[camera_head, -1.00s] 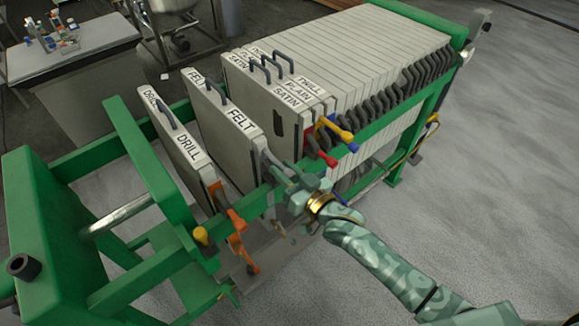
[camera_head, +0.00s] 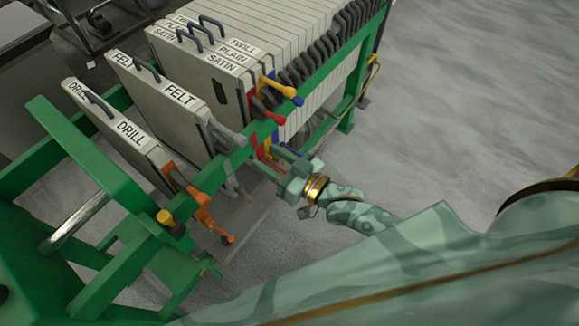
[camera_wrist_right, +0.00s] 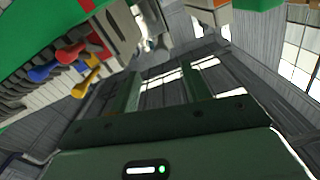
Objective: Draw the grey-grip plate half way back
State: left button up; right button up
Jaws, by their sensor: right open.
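The plate with the grey grip is the one labelled FELT (camera_head: 180,96). It hangs upright in the green frame, apart from the DRILL plate on its left and the SATIN plate on its right. Its grey grip (camera_head: 228,135) sticks out over the green side rail. My right gripper (camera_head: 268,163) is open and empty, to the right of and below the grey grip, apart from it. In the wrist view its two fingers (camera_wrist_right: 163,88) stand apart with nothing between them. My left gripper is not in view.
The DRILL plate (camera_head: 130,132) has an orange grip (camera_head: 200,196). Red, yellow and blue grips (camera_head: 282,90) stick out near my right gripper, and they also show in the wrist view (camera_wrist_right: 75,65). The green side rail (camera_head: 225,168) runs alongside. Open floor (camera_head: 450,100) lies to the right.

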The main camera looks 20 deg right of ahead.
jog(key=v, duration=0.5)
jog(key=shift+s+d, duration=0.1)
jog(key=shift+s, duration=0.2)
